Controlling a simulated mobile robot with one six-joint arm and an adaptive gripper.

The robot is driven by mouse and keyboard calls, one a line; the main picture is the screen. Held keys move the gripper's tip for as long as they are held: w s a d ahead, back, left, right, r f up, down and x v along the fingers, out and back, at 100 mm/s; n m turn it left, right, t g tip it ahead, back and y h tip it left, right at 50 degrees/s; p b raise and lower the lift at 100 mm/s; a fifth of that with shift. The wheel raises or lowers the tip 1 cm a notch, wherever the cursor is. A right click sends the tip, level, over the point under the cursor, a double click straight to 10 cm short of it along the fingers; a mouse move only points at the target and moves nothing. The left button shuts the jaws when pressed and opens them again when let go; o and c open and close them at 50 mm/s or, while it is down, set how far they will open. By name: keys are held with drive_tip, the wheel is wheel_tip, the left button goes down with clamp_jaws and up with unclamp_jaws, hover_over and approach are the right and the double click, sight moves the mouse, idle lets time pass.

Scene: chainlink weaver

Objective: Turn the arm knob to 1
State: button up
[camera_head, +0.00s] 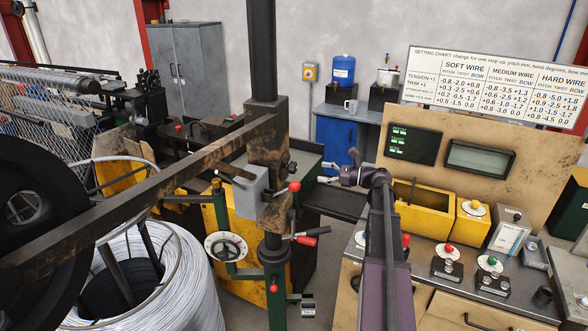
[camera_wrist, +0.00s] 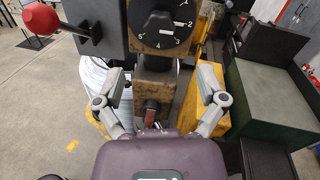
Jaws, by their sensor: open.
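The arm knob (camera_wrist: 158,28) is a black knob on a round black dial with white numbers, at the top of the wrist view. I can read 2, 3, 4 and 5 along its right and lower edge; the top is cut off and the setting is unclear. In the head view my gripper (camera_head: 326,172) is right of the box.
A red ball lever (camera_wrist: 42,18) sticks out left of the dial; it shows in the head view too (camera_head: 294,186). A red-handled lever (camera_head: 307,236) is lower on the post. A wire coil (camera_head: 150,280) stands left, and a control bench (camera_head: 490,285) right.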

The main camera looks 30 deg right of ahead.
sight(296, 168)
drive_tip(key=x, duration=1)
drive_tip(key=shift+w, duration=0.1)
drive_tip(key=c, duration=1.1)
